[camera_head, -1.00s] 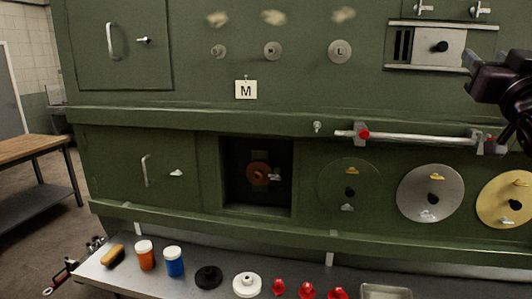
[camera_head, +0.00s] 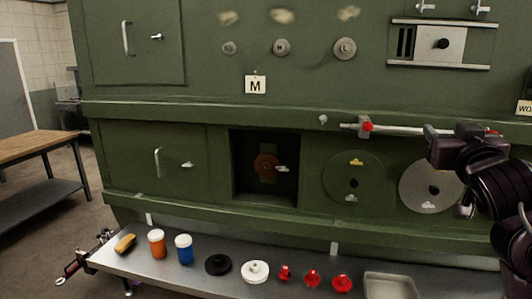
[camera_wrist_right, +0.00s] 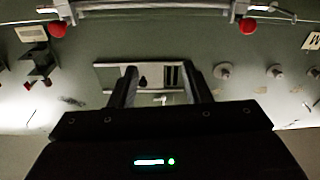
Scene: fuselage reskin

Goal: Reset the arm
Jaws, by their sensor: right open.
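My right gripper (camera_head: 436,152), dark and bulky, is at the right of the head view, in front of the green fuselage panel (camera_head: 330,85). It overlaps the right end of a silver rail (camera_head: 410,131) with red clamps (camera_head: 366,127). In the right wrist view, its two fingers (camera_wrist_right: 162,88) stand apart with nothing held between them. A silver slide plate (camera_wrist_right: 145,78) shows beyond and between the fingers, and the rail with red knobs (camera_wrist_right: 150,6) lies across the top. My left gripper is not in view.
A metal shelf (camera_head: 140,277) below the panel holds orange (camera_head: 157,244) and blue (camera_head: 184,249) jars, a black disc (camera_head: 218,264), a white disc (camera_head: 255,272), red parts (camera_head: 312,279) and a tray (camera_head: 390,287). A wooden bench (camera_head: 35,147) stands left.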

